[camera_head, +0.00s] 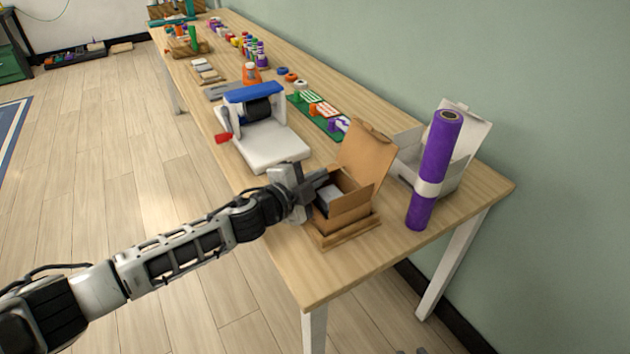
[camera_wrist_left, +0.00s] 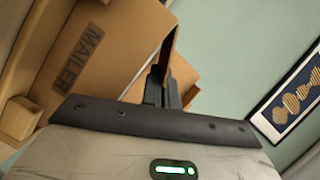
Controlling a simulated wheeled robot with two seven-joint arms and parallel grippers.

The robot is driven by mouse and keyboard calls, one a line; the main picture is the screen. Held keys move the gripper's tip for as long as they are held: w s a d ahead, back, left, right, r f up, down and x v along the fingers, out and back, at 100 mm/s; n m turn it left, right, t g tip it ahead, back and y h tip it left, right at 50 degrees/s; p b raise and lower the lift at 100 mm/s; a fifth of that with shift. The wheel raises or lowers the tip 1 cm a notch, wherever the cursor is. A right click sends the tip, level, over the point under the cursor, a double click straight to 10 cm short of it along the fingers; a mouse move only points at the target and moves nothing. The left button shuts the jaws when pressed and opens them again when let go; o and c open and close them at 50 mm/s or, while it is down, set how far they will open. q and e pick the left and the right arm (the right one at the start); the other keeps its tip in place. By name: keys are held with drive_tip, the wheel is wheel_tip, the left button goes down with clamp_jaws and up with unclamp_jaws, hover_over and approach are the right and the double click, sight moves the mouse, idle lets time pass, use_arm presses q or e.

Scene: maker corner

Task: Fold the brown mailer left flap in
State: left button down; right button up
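The brown mailer (camera_head: 349,214) is an open cardboard box near the table's front end, its lid (camera_head: 366,158) standing up at the back. A grey item (camera_head: 329,197) lies inside. My left gripper (camera_head: 312,184) is at the box's left side, by the left flap. In the left wrist view its fingers (camera_wrist_left: 163,88) are close together, and a narrow brown cardboard panel (camera_wrist_left: 168,52) rises right beside their tips. I cannot tell whether they touch it. A larger panel marked MAILER (camera_wrist_left: 85,55) fills the upper left there. My right gripper is not identifiable.
The mailer sits on a low wooden base (camera_head: 345,236). A purple roll (camera_head: 434,175) with a white band and an open white box (camera_head: 462,170) stand to its right. A white and blue machine (camera_head: 270,140) stands behind the gripper. The table's front corner is clear.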

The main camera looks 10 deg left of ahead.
use_arm(q)
drive_tip(key=shift+s+f, duration=0.1)
drive_tip(key=shift+f, duration=0.25)
drive_tip(key=shift+r+m, duration=0.15)
drive_tip(key=shift+m, duration=0.15)
drive_tip(key=c, duration=1.7)
unclamp_jaws()
drive_tip(key=shift+t, duration=0.3)
use_arm(e)
drive_tip(key=shift+w+a+r, duration=0.1)
drive_tip(key=shift+a+r, duration=0.05)
drive_tip(key=shift+a, duration=0.05)
drive_tip(key=shift+d+f, duration=0.15)
drive_tip(key=shift+f, duration=0.1)
